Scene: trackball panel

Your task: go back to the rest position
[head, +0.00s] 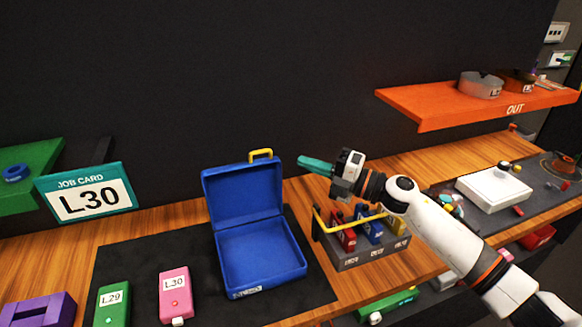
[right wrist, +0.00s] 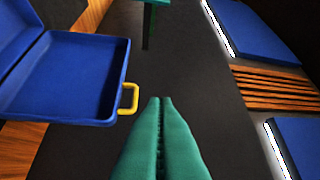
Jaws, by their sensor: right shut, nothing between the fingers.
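My right gripper (head: 316,165) is raised above the bench, just right of the open blue case's lid. Its teal fingers are shut together with nothing between them, as the right wrist view (right wrist: 160,105) also shows. The blue case (head: 262,252) stands open and empty on the dark mat, with a yellow handle (head: 260,154) on the lid's top edge. In the right wrist view the yellow handle (right wrist: 131,98) is left of the fingertips and apart from them. My left gripper is not in view.
A rack (head: 370,258) with a yellow bar holds several coloured items below my right arm. A green L29 item (head: 111,303) and a pink L30 item (head: 175,290) are on the mat. A job card (head: 88,199) reads L30. An orange OUT shelf (head: 440,104) is at back right.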

